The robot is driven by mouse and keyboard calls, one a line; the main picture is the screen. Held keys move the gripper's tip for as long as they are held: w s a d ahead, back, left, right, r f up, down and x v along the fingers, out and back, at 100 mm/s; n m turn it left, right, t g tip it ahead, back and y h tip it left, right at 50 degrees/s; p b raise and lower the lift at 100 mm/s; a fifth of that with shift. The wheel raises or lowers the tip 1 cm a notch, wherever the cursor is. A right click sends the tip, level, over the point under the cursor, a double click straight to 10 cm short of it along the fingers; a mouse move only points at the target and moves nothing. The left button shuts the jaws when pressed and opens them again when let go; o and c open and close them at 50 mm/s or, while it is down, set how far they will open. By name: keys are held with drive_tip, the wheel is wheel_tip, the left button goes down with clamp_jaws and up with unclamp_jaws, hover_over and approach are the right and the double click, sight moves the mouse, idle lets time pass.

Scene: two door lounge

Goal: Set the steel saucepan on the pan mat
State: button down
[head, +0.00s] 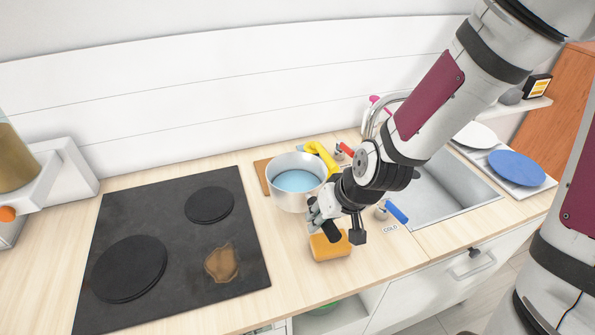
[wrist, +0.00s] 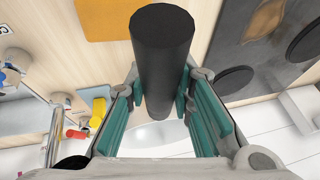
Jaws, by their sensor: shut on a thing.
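The steel saucepan (head: 285,200) is upright right of the hob, with a light blue inside or filling. Its black handle (wrist: 162,45) stands between the teal finger pads of my gripper (head: 322,214), which is shut on it. The wrist view also shows a pale part of the pan (wrist: 155,136) behind the handle. A brown flat piece, likely the pan mat (head: 261,177), shows at the pan's left edge; the pan hides most of it. I cannot tell whether the pan touches it or hangs above it.
A black hob (head: 165,255) with a brown stain (head: 222,263) lies left. An orange sponge (head: 330,246) lies just in front of my gripper. A yellow object (head: 323,156) is behind the pan. The sink (head: 450,185) and a blue plate (head: 517,168) are right.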

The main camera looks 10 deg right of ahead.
drive_tip(key=b, duration=0.3)
hover_over(297, 187)
drive_tip(key=s, duration=0.3)
drive_tip(key=shift+x, duration=0.75)
drive_tip(key=shift+f, duration=1.9)
drive_tip(key=c, duration=1.4)
unclamp_jaws()
drive_tip(key=shift+s, duration=0.1)
